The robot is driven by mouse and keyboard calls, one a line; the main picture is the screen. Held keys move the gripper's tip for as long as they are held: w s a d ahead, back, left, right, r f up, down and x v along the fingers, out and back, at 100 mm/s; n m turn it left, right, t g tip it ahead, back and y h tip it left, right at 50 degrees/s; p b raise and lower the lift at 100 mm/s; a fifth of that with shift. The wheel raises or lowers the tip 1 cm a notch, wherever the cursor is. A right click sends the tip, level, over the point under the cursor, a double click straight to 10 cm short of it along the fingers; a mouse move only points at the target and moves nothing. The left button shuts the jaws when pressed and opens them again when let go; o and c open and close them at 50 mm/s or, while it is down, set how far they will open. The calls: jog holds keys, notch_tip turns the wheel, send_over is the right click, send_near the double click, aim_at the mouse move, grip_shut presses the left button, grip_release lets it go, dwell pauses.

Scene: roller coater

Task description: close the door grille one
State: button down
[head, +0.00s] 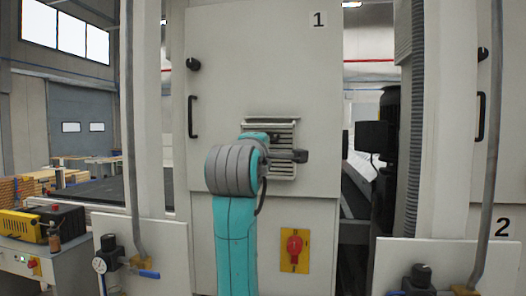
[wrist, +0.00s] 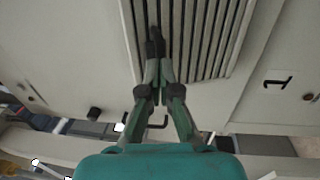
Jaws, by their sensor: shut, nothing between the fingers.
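Door 1 (head: 230,60) is a flat pale panel marked "1", and its face appears upright. The grille (head: 284,172) is a louvred panel of pale slats on this door, partly hidden behind my arm in the head view. In the wrist view the grille (wrist: 208,40) fills the upper middle, its slats running lengthwise. My gripper (wrist: 156,45) is shut and empty, its fingertips in front of the slats. Whether they touch the slats cannot be told. In the head view my arm hides most of the gripper. How far the slats are open is unclear.
A black door handle (head: 193,117) and black knob (head: 193,64) are on the door's left side. A red switch on a yellow plate (head: 294,250) is below the grille. Posts and low panels with pipes and valves stand at both sides.

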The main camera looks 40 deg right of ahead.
aim_at(267, 130)
jog(key=shift+g+y, duration=0.3)
jog(key=shift+y, duration=0.1)
jog(key=shift+w+d+r, duration=0.65)
jog(key=shift+d+r, duration=0.05)
jog(key=shift+d, duration=0.15)
jog(key=shift+w+d+r, duration=0.65)
jog(key=shift+d+r, duration=0.05)
jog(key=shift+d, duration=0.1)
